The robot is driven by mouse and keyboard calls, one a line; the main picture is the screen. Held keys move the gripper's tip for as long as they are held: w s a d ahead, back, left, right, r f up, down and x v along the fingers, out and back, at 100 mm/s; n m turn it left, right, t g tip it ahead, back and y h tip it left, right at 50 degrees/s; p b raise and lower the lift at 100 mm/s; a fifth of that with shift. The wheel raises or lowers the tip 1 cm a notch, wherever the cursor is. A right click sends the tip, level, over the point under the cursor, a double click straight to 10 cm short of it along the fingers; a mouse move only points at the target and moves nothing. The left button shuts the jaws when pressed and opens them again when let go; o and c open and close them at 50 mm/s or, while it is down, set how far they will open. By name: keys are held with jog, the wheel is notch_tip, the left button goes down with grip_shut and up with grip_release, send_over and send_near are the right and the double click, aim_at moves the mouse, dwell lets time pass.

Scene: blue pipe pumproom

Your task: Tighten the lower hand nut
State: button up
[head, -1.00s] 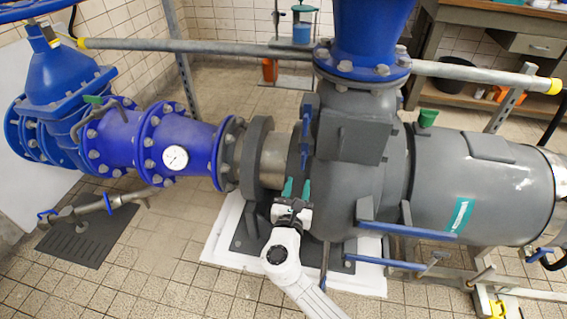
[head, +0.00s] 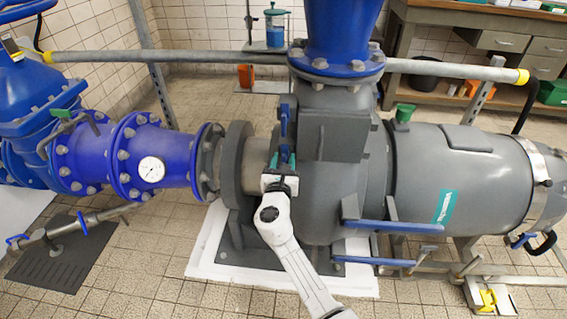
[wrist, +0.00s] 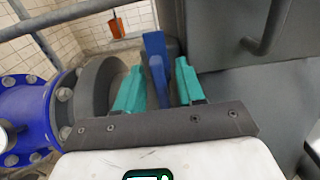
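The lower hand nut (wrist: 156,70) is a blue, upright, wing-like handle in the wrist view. It stands between the two teal fingers of my gripper (wrist: 160,66). A gap shows between the left finger and the nut; the right finger is close to it, and I cannot tell if it touches. In the head view my gripper (head: 282,159) is open at the grey pump inlet, with the lower nut mostly hidden by the fingers. Another blue handle (head: 284,120) stands just above, on the same side of the pump housing.
The grey pump (head: 335,190) rises right beside my gripper. A blue pipe with a gauge (head: 151,169) runs left. Blue lever bars (head: 400,227) stick out at lower right. A galvanized rail (head: 190,57) crosses behind. Tiled floor is free in front.

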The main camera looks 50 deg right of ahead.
jog(key=shift+c, duration=0.2)
grip_shut()
jog(key=shift+f, duration=0.1)
jog(key=m+b, duration=0.3)
jog(key=shift+s+f+m, duration=0.1)
jog(key=shift+f+m, duration=0.05)
jog(key=shift+m, duration=0.25)
jog(key=m+b, duration=0.4)
jog(key=m, duration=0.1)
jog(key=shift+s+d+f+b, duration=0.1)
jog(key=shift+d+b, duration=0.05)
jog(key=shift+b, duration=0.15)
jog(key=shift+s+m+b, duration=0.1)
jog(key=shift+m+b, duration=3.4)
jog(key=shift+m, duration=1.1)
